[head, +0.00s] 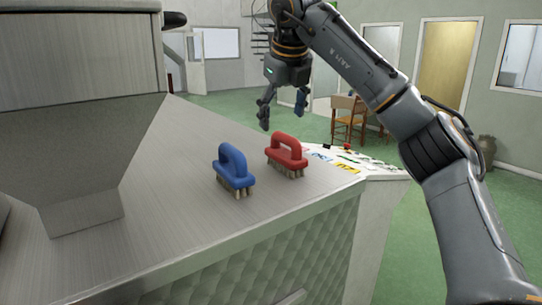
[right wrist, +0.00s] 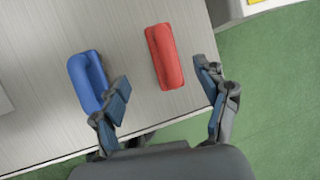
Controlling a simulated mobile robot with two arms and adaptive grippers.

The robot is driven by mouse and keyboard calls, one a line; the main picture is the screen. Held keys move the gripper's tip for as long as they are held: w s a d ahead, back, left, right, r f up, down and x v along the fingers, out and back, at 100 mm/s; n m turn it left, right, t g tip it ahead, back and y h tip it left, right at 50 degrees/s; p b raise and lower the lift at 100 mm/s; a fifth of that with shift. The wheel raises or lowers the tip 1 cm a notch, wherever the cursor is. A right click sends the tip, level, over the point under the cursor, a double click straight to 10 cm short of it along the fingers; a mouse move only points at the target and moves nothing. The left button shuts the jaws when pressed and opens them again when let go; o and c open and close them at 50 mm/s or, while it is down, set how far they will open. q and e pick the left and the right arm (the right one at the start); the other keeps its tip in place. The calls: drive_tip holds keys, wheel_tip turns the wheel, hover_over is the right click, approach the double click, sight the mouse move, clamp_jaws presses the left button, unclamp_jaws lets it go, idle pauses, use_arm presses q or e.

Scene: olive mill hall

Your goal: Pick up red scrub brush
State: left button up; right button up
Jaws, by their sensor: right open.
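The red scrub brush (head: 287,152) stands bristles down on the metal counter top (head: 140,222), handle up, near the counter's right side. The blue scrub brush (head: 234,168) stands to its left and a little nearer. My right gripper (head: 283,112) is open and empty above the counter, over and beyond the red brush. In the right wrist view, the red brush (right wrist: 165,57) lies ahead of the open fingers (right wrist: 165,100), between their lines but not between the tips. The blue brush (right wrist: 88,80) is close to the left finger in that view. My left gripper is not in view.
A large metal hopper (head: 75,110) stands on the counter at left. A control panel (head: 350,162) with coloured labels adjoins the counter's right end. A wooden chair (head: 350,120) stands on the green floor behind. The counter's front is bare.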

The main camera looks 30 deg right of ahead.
sight(281, 150)
drive_tip(key=f, duration=0.1)
drive_tip(key=w+d+f, duration=0.1)
drive_tip(key=f, duration=0.1)
drive_tip(key=d+f+p, duration=0.1)
drive_tip(key=shift+w+f, duration=0.2)
drive_tip(key=shift+f, duration=0.1)
drive_tip(key=shift+w+a+f+p, duration=0.1)
drive_tip(key=shift+w+f+p, duration=0.25)
drive_tip(key=shift+f, duration=0.25)
drive_tip(key=shift+w+a+f+p, duration=0.1)
drive_tip(key=shift+w+f+p, duration=0.25)
drive_tip(key=shift+f, duration=0.25)
drive_tip(key=p+x, duration=0.1)
drive_tip(key=x, duration=0.2)
drive_tip(key=shift+s+d+f, duration=0.1)
drive_tip(key=shift+d+f, duration=0.15)
drive_tip(key=shift+f, duration=0.15)
drive_tip(key=shift+a, duration=0.15)
drive_tip(key=c, duration=1.1)
drive_tip(key=shift+c, duration=1.1)
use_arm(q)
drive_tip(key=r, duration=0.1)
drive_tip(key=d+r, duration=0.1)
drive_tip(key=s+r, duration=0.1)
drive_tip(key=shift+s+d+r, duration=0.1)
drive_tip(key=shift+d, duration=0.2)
